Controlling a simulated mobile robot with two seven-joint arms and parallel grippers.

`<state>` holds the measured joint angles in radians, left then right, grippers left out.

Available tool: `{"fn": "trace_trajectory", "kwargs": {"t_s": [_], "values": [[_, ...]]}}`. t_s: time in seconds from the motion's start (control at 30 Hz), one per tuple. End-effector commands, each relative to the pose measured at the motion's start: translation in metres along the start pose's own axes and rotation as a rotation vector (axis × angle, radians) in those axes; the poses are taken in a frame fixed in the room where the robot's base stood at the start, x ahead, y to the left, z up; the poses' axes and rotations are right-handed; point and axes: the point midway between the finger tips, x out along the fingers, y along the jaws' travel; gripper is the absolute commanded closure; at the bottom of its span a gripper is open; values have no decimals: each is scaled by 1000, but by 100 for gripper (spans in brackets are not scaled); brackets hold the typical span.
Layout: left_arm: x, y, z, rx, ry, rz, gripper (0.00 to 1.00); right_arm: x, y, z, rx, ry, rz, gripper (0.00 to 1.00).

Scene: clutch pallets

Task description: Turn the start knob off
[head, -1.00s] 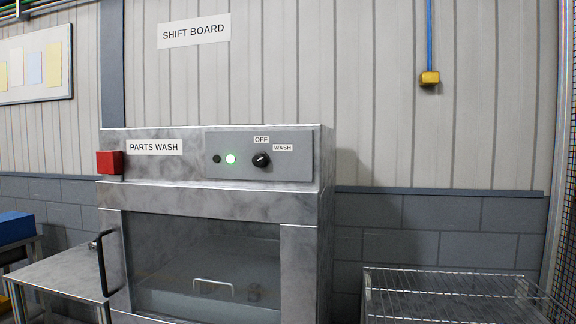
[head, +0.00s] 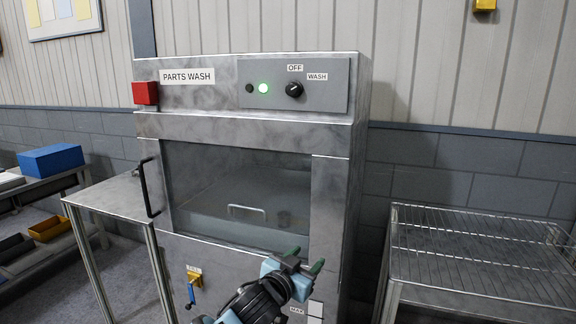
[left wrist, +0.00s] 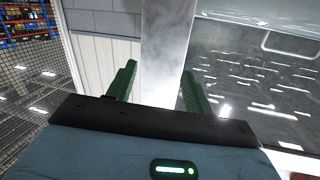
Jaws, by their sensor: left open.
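The start knob (head: 294,89) is a black round dial with a white mark, on the control panel (head: 325,75) of the parts wash machine (head: 250,130). The labels OFF (head: 295,68) and WASH (head: 317,77) sit above it and to its upper right. The mark points toward the right side, nearer WASH. A green lamp (head: 263,88) glows left of the knob. My left gripper (head: 303,262) is open and empty, low in front of the machine and well below the knob. Its green fingers (left wrist: 157,88) stand apart in the left wrist view. My right gripper is not seen.
The machine's glass door (head: 238,190) has a black handle (head: 147,187) at left. A red box (head: 145,93) is on the upper left corner. A metal table (head: 110,196) stands left, a wire rack (head: 480,250) right. A blue valve handle (head: 191,292) is low on the front.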

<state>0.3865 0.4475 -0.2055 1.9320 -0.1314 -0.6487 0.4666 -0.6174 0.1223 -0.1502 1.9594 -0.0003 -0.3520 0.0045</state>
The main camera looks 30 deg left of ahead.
Motion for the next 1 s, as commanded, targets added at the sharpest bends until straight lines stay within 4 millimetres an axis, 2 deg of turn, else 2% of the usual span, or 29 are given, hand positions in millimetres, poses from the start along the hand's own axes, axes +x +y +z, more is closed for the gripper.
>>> {"fn": "trace_trajectory", "kwargs": {"t_s": [0.03, 0.2, 0.3, 0.4, 0.5, 0.6, 0.83, 1.0], "values": [[10, -16, -48, 1, 67, -31, 49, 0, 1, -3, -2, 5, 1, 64], [16, -64, -175, -24, 245, -129, 49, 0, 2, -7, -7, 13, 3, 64], [8, -87, -237, -45, 334, -178, 49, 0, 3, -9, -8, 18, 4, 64], [-3, -105, -283, -65, 401, -215, 49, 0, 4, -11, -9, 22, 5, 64], [-12, -116, -311, -79, 445, -237, 49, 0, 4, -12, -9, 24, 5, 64], [-17, -122, -323, -88, 465, -250, 49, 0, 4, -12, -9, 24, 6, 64], [-17, -123, -326, -90, 468, -252, 49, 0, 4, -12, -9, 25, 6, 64], [-6, -127, -333, -90, 470, -253, 49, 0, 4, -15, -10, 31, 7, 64]]}}
